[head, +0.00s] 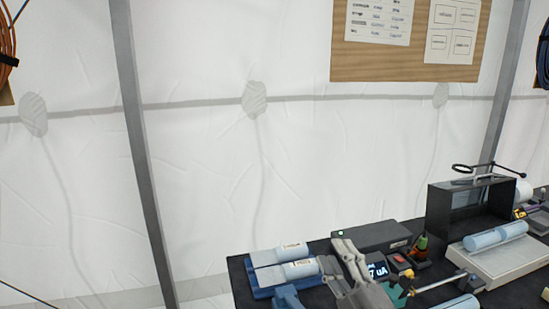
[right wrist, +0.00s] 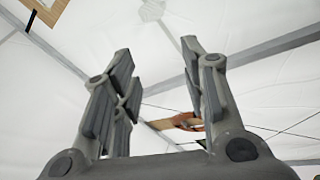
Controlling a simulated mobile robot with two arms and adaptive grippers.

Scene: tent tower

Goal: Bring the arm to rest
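My right gripper (head: 338,256) is in front of the dark table in the head view, with its fingers pointing up. In the right wrist view the right gripper (right wrist: 156,55) has its two fingers well apart, with nothing between them. My left gripper is not in view.
The dark table (head: 242,285) holds a blue rack (head: 263,277) with white-capped cylinders, a dark grey box (head: 371,236), a black open case (head: 440,215) and a pale tray (head: 520,262) with light-blue cylinders. A notice board (head: 385,62) hangs behind. Left of the table looks clear.

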